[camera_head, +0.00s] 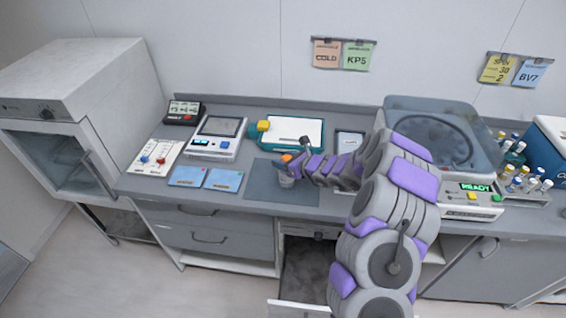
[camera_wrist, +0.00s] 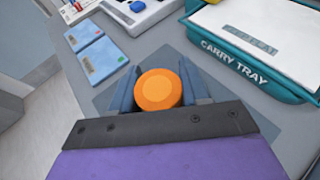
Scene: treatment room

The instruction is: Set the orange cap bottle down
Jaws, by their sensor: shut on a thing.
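The orange cap bottle shows its round orange cap (camera_wrist: 159,89) between my gripper's two fingers in the wrist view. In the head view the bottle (camera_head: 287,179) is small, with a pale body below the gripper. My gripper (camera_head: 291,163) is shut on it, over the dark grey mat (camera_head: 262,191) on the counter. The mat also shows in the wrist view (camera_wrist: 108,99). The bottle looks roughly upright. I cannot tell whether its base touches the mat, as the cap and fingers hide it.
The teal carry tray (camera_head: 262,141) stands just behind the mat. Two blue cards (camera_head: 205,178) lie left of it, with a scale-like device (camera_head: 217,138) behind them. A centrifuge-like machine (camera_head: 440,135) and a tube rack (camera_head: 523,185) stand to the right. An open drawer (camera_head: 305,285) is below.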

